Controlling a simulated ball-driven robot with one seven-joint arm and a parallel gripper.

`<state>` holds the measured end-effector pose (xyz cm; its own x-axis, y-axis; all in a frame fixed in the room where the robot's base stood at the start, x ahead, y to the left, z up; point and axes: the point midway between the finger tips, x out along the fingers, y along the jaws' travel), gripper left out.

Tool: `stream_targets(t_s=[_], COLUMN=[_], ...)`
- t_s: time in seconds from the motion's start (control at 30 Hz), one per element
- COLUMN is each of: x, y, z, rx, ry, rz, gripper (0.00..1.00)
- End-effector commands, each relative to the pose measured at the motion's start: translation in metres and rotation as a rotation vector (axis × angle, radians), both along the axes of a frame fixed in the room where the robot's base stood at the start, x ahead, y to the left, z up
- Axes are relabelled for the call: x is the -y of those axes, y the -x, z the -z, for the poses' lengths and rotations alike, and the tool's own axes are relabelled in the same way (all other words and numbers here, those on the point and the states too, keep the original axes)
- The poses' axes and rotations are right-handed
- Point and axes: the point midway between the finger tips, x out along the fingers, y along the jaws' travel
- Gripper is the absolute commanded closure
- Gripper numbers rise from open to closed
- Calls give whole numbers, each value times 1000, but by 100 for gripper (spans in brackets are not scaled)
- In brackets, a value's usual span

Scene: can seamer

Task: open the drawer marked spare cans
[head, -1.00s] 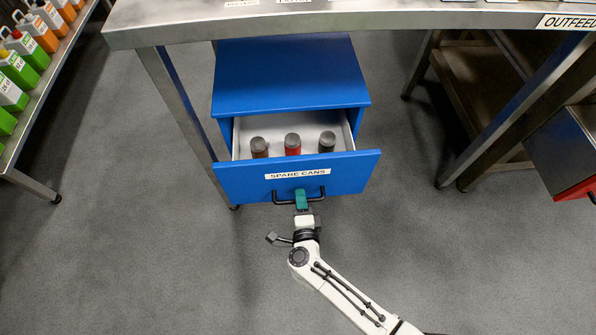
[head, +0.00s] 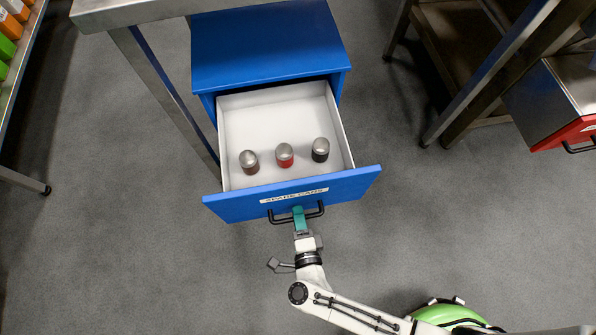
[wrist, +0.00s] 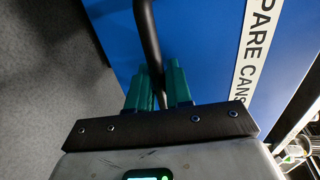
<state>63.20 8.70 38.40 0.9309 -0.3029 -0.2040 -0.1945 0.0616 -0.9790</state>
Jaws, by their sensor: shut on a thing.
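The blue drawer marked SPARE CANS (head: 345,188) is pulled well out of its blue cabinet (head: 265,45) in the head view. Its white inside (head: 270,115) shows, with three cans standing in it: a brown one (head: 249,162), a red one (head: 285,155) and a black one (head: 320,149). My gripper (head: 299,213) is at the drawer's black bar handle (head: 274,218). In the wrist view its green fingers (wrist: 158,88) are shut with the handle bar (wrist: 147,35) between them. The label (wrist: 256,50) shows partly there.
A steel table (head: 130,12) stands over the cabinet, with a leg (head: 160,95) close to the drawer's left. A grey cabinet with a red drawer (head: 570,134) stands at right. The grey floor in front of the drawer is clear apart from my arm.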

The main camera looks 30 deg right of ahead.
Motion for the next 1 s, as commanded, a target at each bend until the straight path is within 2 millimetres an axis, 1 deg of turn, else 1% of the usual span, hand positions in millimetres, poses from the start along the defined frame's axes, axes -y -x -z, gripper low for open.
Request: stream_targets(t_s=[0.23,0.27,0.4,0.63,0.73,0.87,1.0], x=[0,0,0,0,-1,-7,-15], y=[0,0,0,1,6,23,49], z=[1,1,0,0,-1,-5,-11], rx=[-1,-1,-1,-1,-2,-3,-4], ry=[0,0,0,0,0,1,0], rz=[0,0,0,0,0,-1,0], gripper=[100,78,66,66,66,66,66])
